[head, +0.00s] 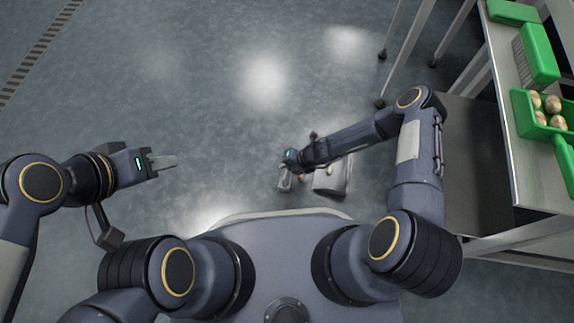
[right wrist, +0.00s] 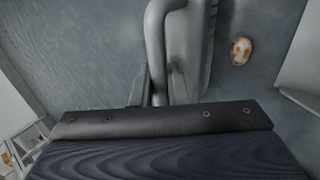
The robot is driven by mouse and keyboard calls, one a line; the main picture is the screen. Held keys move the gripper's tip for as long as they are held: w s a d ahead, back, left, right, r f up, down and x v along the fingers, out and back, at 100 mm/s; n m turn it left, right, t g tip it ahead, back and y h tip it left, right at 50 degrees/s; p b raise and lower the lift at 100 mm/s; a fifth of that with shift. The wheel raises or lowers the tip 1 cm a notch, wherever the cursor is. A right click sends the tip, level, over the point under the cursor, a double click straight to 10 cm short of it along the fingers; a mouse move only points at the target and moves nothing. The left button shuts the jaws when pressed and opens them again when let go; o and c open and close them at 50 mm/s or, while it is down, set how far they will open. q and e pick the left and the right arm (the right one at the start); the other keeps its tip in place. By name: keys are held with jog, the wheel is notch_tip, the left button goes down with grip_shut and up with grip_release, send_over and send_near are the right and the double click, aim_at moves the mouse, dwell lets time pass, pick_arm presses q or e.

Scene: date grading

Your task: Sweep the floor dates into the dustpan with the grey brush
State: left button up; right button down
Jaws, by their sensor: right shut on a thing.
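My right gripper (right wrist: 158,92) is shut on the handle of the grey brush (right wrist: 190,45), whose handle and head fill the top middle of the right wrist view. In the head view the brush (head: 285,182) is low at the floor, just below my right gripper (head: 289,160). A brown and pale date (right wrist: 241,50) lies on the floor to the right of the brush, apart from it. The grey dustpan (head: 331,182) lies on the floor to the right of the brush, partly hidden by my right arm. My left gripper (head: 165,162) is empty, held out at the left.
A metal table (head: 505,80) stands at the right, with green containers on it. One green tray (head: 518,118) holds several dates. Table legs with castors stand at the upper right. The floor (head: 200,80) is clear at the upper left and middle.

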jog(key=shift+d+r, duration=0.5)
jog(key=shift+d, duration=6.85)
notch_tip(320, 180, up, 7)
jog(key=a+p, duration=0.1)
jog(key=p, duration=0.4)
jog(key=shift+w+a, duration=0.15)
jog(key=shift+a, duration=0.25)
